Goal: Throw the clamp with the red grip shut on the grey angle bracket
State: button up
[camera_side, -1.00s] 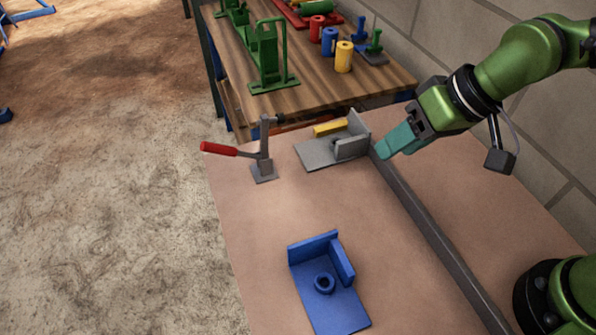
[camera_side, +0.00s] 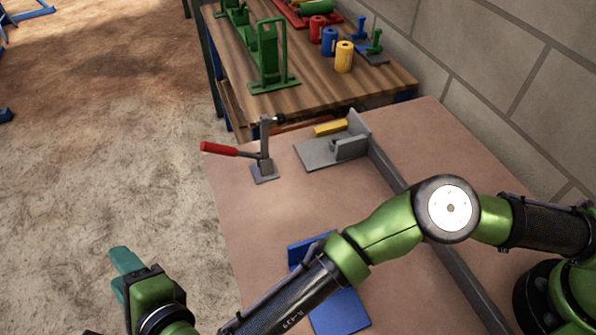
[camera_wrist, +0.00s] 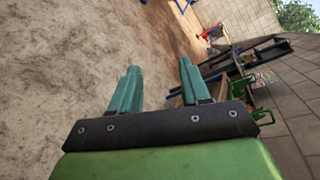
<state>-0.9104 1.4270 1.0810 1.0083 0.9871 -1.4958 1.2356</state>
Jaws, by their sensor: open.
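The clamp (camera_side: 263,168) stands near the far left corner of the table, its red grip (camera_side: 218,149) sticking out to the left, about level. The clamp's arm stands upright with its dark tip (camera_side: 279,118) pointing right, above the table. The grey angle bracket (camera_side: 318,153) sits just right of the clamp, with a yellow block (camera_side: 330,128) at its back. My gripper (camera_side: 124,262) is out past the table's left edge, well nearer the camera than the red grip. In the wrist view my gripper (camera_wrist: 160,80) has its teal fingers apart with nothing between them.
A blue bracket fixture (camera_side: 340,310) lies on the near part of the table, partly hidden by my arm. A grey rail (camera_side: 392,173) runs along the table's right side. A wooden bench (camera_side: 300,85) with a green frame and coloured cylinders stands behind. Open floor lies left.

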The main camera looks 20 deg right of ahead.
jog(key=w+d+f+m+t+h, duration=0.2)
jog(key=w+d+f+m+h, duration=0.1)
jog(key=d+f+m+h, duration=0.3)
jog(key=m+t+h, duration=0.2)
jog(key=m+h, duration=0.3)
jog(key=h, duration=0.2)
send_near(222, 154)
jog(key=x, duration=1.2)
jog(key=shift+w+d, duration=0.15)
jog(key=shift+w, duration=0.25)
grip_shut()
